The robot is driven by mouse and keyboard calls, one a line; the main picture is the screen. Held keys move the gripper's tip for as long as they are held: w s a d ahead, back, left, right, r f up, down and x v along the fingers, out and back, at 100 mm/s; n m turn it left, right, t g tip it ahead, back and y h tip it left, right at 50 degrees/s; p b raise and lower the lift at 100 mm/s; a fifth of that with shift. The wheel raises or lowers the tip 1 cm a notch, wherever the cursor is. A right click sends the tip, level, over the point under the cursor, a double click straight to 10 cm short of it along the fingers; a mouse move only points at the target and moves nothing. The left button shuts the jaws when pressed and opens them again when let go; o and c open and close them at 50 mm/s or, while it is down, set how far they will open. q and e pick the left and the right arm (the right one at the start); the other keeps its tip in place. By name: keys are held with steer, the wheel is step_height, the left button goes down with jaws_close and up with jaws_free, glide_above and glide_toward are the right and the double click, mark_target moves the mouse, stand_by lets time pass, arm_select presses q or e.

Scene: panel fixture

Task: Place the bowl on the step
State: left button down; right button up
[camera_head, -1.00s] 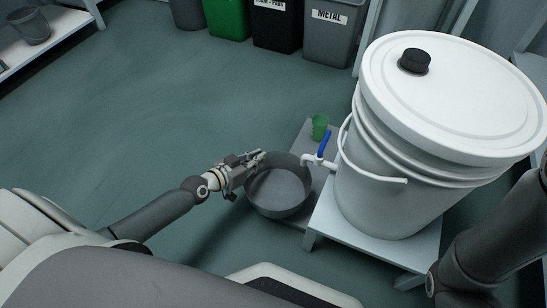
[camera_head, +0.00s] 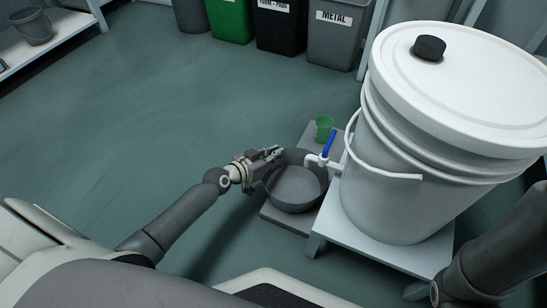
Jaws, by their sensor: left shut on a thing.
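A dark grey round bowl (camera_head: 296,190) is upright at or just above the low grey step (camera_head: 284,219), under the bucket's spigot. I cannot tell for sure whether its base rests on the step. My left gripper (camera_head: 268,160) is shut on the bowl's rim at its upper left side. The step shows in front of the bowl and behind it, where a green cup (camera_head: 323,128) stands. My right arm comes in at the right edge; its gripper is out of the picture.
A large white lidded bucket (camera_head: 398,190) stands on a white stand (camera_head: 385,255) right of the bowl. Its spigot (camera_head: 321,161) with a blue lever reaches over the bowl's rim. Several bins (camera_head: 281,24) stand at the back. The floor at left is clear.

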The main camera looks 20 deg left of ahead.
arm_select(q)
steer(key=shift+f, duration=0.1)
steer(key=c, duration=1.6)
jaws_free()
